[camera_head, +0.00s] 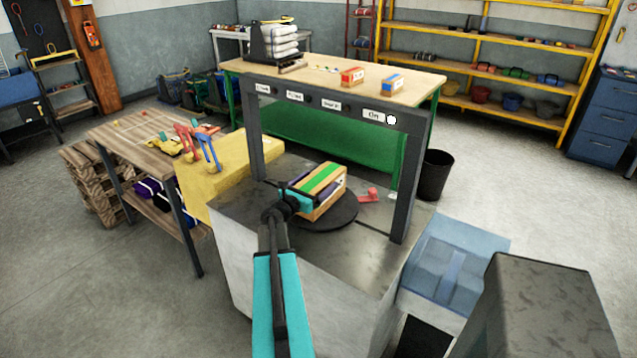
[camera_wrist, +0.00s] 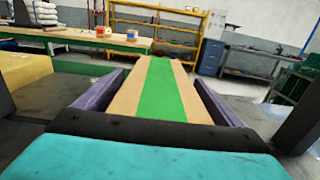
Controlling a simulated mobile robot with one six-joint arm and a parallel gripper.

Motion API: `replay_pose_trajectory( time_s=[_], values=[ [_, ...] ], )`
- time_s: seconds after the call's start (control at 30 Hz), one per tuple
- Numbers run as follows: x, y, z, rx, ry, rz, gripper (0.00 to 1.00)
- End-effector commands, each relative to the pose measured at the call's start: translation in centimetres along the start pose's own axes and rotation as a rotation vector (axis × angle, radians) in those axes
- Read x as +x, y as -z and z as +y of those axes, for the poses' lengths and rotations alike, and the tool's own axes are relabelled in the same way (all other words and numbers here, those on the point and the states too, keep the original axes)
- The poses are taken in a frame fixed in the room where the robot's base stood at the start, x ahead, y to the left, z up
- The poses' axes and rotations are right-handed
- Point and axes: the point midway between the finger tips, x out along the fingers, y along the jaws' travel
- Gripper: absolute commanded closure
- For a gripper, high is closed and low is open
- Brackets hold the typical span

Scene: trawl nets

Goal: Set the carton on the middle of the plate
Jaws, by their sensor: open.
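The carton (camera_head: 329,184) is a tan box with a green stripe along its top. It stands over the round dark plate (camera_head: 340,217) on the grey machine bed and seems to rest on it. The plate shows at the carton's front and right; its far side is hidden. My gripper (camera_head: 316,183) is open, at the carton, with its fingers along the carton's two long sides. In the wrist view the carton (camera_wrist: 158,85) fills the space between the purple fingers of my gripper (camera_wrist: 157,95). Whether the fingers touch it I cannot tell.
A dark frame (camera_head: 340,104) with labels arches over the bed. A red piece (camera_head: 368,194) lies right of the plate. A yellow block (camera_head: 225,178) stands left, a blue clear bin (camera_head: 455,258) right. A wooden bench (camera_head: 330,80) with small boxes stands behind.

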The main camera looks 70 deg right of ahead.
Motion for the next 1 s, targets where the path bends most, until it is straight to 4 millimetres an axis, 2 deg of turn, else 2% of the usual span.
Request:
replay_pose_trajectory(
  time_s=[0.17, 0.37, 1.0],
  values=[
    [-0.7, -0.1, 0.0, 0.000, -0.001, 0.000, 0.11],
    [-2.5, 0.0, -0.1, 0.000, -0.002, 0.000, 0.11],
    [-10.4, -0.1, -0.1, 0.000, -0.002, 0.000, 0.11]
  ],
)
